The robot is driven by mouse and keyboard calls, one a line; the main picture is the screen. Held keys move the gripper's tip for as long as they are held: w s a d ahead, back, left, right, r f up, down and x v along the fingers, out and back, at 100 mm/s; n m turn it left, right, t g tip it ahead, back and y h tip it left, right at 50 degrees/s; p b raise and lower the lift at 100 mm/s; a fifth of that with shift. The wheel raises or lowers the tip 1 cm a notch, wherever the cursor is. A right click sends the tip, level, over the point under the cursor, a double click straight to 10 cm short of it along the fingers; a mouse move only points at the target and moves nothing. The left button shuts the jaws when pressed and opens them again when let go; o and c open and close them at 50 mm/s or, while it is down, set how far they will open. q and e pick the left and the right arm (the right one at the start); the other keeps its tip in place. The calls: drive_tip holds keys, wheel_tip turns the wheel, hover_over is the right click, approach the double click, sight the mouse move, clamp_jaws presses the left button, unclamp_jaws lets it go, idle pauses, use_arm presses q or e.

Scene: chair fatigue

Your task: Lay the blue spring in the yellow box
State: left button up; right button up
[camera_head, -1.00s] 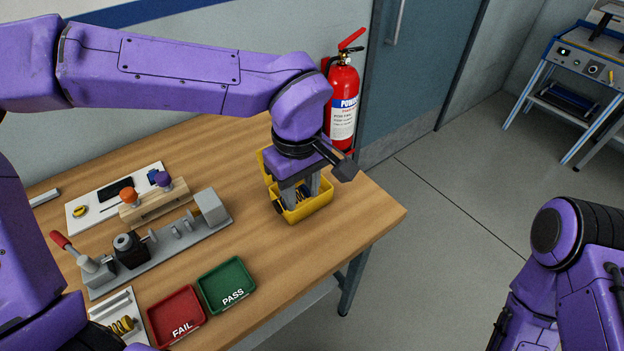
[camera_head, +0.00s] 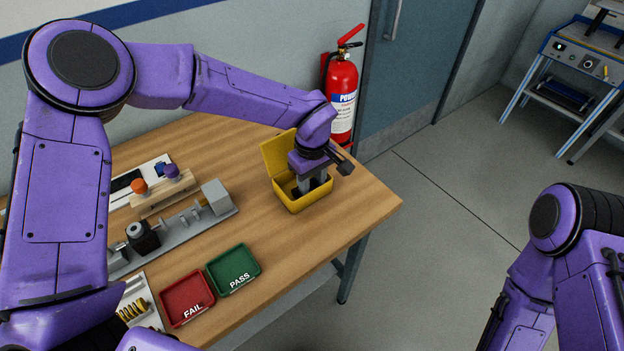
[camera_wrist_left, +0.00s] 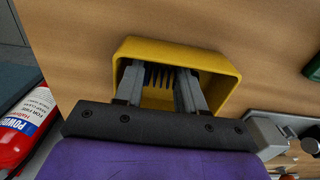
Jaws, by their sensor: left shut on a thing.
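The yellow box (camera_head: 297,205) stands on the wooden table with its lid (camera_head: 278,153) open at the back. My left gripper (camera_head: 315,184) reaches down into it from above. In the left wrist view my left gripper (camera_wrist_left: 160,88) has its two fingers inside the box rim (camera_wrist_left: 180,52). They are shut on a coil spring (camera_wrist_left: 160,74), which I take to be the blue spring. It looks almost black in the shadow, and its lower part is hidden. Whether it touches the box floor I cannot tell. My right gripper is out of view; only its arm shows at right.
A grey test fixture (camera_head: 180,232) and a wooden rack (camera_head: 160,196) with orange and purple knobs are left of the box. Red FAIL (camera_head: 187,299) and green PASS (camera_head: 233,269) trays lie in front. A yellow spring (camera_head: 132,308) lies at lower left. A fire extinguisher (camera_head: 342,95) is behind.

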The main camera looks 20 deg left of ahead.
sight(312, 187)
use_arm(q)
drive_tip(key=o, duration=0.8)
drive_tip(key=shift+c, duration=0.2)
drive_tip(key=shift+s+r, duration=0.1)
drive_tip(key=shift+s, duration=0.1)
drive_tip(key=shift+w+r, duration=0.1)
drive_tip(key=shift+r, duration=0.15)
wheel_tip(312, 187, up, 12)
drive_tip(key=b, duration=0.1)
drive_tip(key=shift+f, duration=0.15)
